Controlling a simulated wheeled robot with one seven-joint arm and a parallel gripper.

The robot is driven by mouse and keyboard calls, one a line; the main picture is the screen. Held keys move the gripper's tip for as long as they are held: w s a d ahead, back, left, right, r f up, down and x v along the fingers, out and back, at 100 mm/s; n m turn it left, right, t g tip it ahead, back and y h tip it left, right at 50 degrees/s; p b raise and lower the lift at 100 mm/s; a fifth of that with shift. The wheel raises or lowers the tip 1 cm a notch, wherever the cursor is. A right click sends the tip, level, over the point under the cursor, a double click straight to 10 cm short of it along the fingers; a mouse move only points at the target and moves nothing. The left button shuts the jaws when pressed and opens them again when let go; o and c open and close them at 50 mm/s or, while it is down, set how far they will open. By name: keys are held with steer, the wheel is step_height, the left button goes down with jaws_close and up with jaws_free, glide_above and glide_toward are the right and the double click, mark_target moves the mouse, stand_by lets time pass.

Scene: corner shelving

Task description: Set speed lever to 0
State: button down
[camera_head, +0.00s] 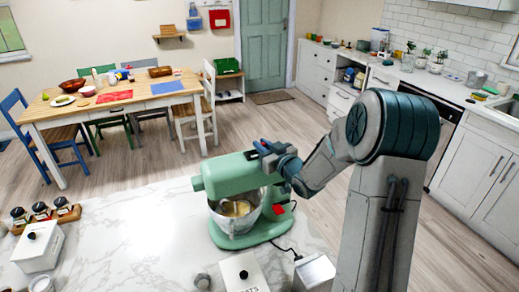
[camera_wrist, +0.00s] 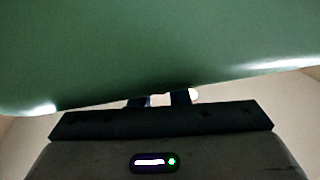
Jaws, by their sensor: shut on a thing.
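The green stand mixer (camera_head: 228,174) stands on the marble counter, with a metal bowl (camera_head: 238,212) of pale contents under its head. My gripper (camera_head: 266,150) is at the rear right part of the mixer head. In the wrist view the green mixer head (camera_wrist: 160,45) fills the upper part. My gripper's two dark fingers (camera_wrist: 160,99) reach up to its lower edge, closed on a small part there, apparently the speed lever. A small pale rounded tip (camera_wrist: 193,95) shows beside the right finger. The lever's setting is hidden.
Spice jars (camera_head: 41,211) sit in a wooden rack at the left. The counter (camera_head: 150,235) left of the mixer is clear.

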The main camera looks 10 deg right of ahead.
steer(key=shift+d, duration=0.35)
steer(key=c, duration=1.4)
jaws_free()
steer(key=shift+d, duration=0.2)
steer(key=shift+c, duration=0.2)
steer(key=shift+a, duration=0.15)
steer(key=b+v, duration=0.3)
steer(key=v, duration=1)
steer(key=shift+s, duration=0.35)
steer(key=shift+w, duration=0.1)
